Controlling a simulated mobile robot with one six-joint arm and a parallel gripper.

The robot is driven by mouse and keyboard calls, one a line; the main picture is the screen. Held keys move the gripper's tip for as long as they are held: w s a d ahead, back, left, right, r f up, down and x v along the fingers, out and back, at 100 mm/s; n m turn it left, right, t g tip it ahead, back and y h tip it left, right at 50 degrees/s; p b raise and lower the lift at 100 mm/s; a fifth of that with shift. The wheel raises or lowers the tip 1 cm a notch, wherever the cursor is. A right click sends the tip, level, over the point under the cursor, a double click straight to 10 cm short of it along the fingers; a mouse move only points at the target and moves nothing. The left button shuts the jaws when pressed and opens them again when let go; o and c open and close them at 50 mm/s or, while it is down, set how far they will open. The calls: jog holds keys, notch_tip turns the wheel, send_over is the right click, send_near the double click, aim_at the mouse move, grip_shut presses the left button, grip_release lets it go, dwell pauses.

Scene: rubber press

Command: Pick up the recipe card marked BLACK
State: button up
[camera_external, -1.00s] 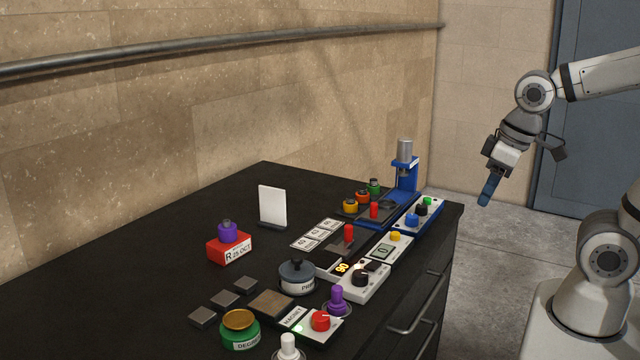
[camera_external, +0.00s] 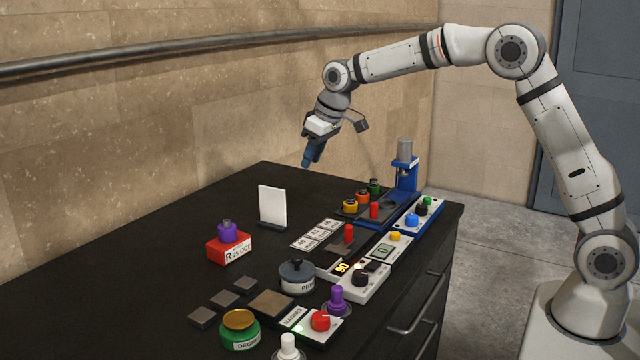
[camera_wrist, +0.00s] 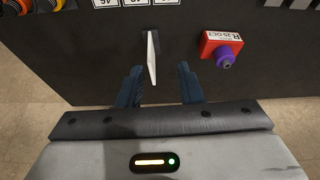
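A white card (camera_external: 272,206) stands upright in a small dark holder (camera_external: 273,226) towards the back of the black bench. Its face is blank from the external camera, and no BLACK marking can be read. In the wrist view the card (camera_wrist: 152,56) shows nearly edge-on, ahead of and between the blue fingers. My gripper (camera_external: 309,163) hangs above the bench, up and to the right of the card in the external view. In the wrist view my gripper (camera_wrist: 160,72) has its fingers spread with nothing between them. The card is apart from the fingers.
A red block with a purple knob (camera_external: 229,245) stands left of the card. Three numbered white tiles (camera_external: 317,234) lie to its right. A blue press (camera_external: 404,172) and several coloured knobs stand farther right. The bench behind the card is clear up to the wall.

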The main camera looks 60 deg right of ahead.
jog(key=w+f, duration=0.3)
jog(key=w+d+f, duration=0.1)
jog(key=w+f, duration=0.2)
jog(key=w, duration=0.1)
jog(key=w+f, duration=0.3)
jog(key=shift+w+d, duration=0.15)
jog(key=shift+d, duration=0.2)
jog(key=p, duration=0.3)
send_over(274, 223)
jog(key=shift+w+d+f, duration=0.1)
jog(key=shift+f, duration=1.75)
jog(key=shift+d+f, duration=0.1)
jog(key=shift+f, duration=1.7)
jog(key=shift+c, duration=0.4)
grip_shut()
